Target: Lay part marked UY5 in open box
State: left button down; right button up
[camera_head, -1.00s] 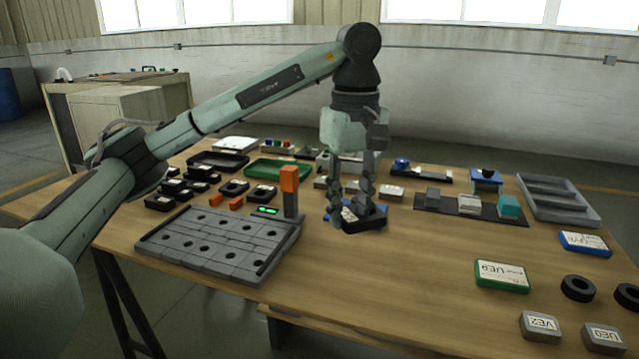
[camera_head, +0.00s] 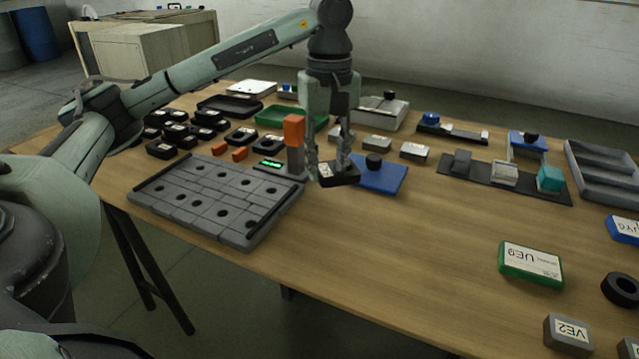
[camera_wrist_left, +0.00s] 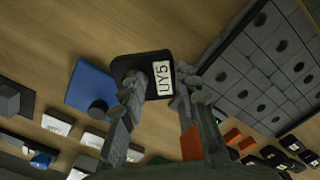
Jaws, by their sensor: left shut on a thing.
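The part marked UY5 (camera_head: 338,177) is a black, flat, squarish piece; its white label reads UY5 in the left wrist view (camera_wrist_left: 162,79). My left gripper (camera_head: 330,164) points down and is shut on this part. The fingers (camera_wrist_left: 158,98) grip its near side in the left wrist view. The part is just left of a flat blue plate with a black knob (camera_head: 382,181), apart from it in the wrist view. I cannot tell its exact height above the table. No box is clearly identifiable as the open box. My right gripper is not in view.
A grey slab with holes (camera_head: 205,208) and an orange-topped post (camera_head: 294,135) stand left of the part. Several black pieces, a green tray (camera_head: 268,117) and a dark tray (camera_head: 228,107) lie behind. A green labelled block (camera_head: 530,265) lies right. The front middle table is clear.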

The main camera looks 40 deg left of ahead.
aim_at(320, 200)
pick_arm(q)
jog(key=shift+s+a+f, duration=0.2)
jog(key=shift+a+f, duration=0.2)
jog(key=shift+a, duration=0.3)
jog(key=shift+f, duration=2)
jog(key=shift+f, duration=0.15)
jog(key=c, duration=1.4)
grip_release()
